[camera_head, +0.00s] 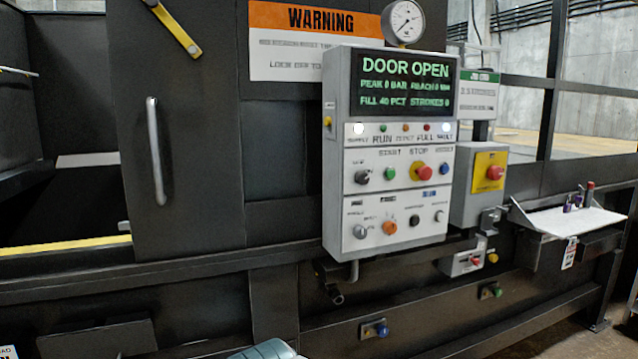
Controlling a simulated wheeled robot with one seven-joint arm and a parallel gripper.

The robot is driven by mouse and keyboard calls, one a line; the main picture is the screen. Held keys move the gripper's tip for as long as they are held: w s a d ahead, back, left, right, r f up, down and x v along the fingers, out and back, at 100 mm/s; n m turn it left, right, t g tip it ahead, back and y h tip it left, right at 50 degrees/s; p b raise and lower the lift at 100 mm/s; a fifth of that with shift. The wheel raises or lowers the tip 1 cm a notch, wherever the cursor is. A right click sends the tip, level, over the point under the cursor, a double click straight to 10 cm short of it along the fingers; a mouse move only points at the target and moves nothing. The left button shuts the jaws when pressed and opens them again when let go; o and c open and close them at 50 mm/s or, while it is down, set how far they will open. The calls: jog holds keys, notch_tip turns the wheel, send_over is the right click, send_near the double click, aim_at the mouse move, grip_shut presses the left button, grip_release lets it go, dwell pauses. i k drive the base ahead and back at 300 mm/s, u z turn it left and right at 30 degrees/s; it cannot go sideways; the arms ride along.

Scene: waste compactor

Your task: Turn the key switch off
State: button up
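The grey control panel (390,150) is fixed to the front of the dark machine. Its green-lit display (404,83) reads DOOR OPEN. A dark selector knob (362,177) is at the left of the upper control row. A silver selector (359,231) is at the left of the lower row, beside an orange knob (389,227). The small labels are too blurred to tell which control is the key switch or where it points. My gripper is not in view; only a pale rounded part, perhaps of my arm, shows at the bottom edge.
A green button (390,173) and red stop button (419,171) sit in the upper row. A red emergency button (494,172) on a yellow plate is to the right. A small shelf (565,220) juts out farther right. The door handle (156,150) protrudes at left.

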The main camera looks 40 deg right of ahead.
aim_at(362, 177)
jog(key=k, duration=0.5)
jog(key=z, duration=1)
jog(key=i, duration=0.5)
jog(key=z, duration=0.05)
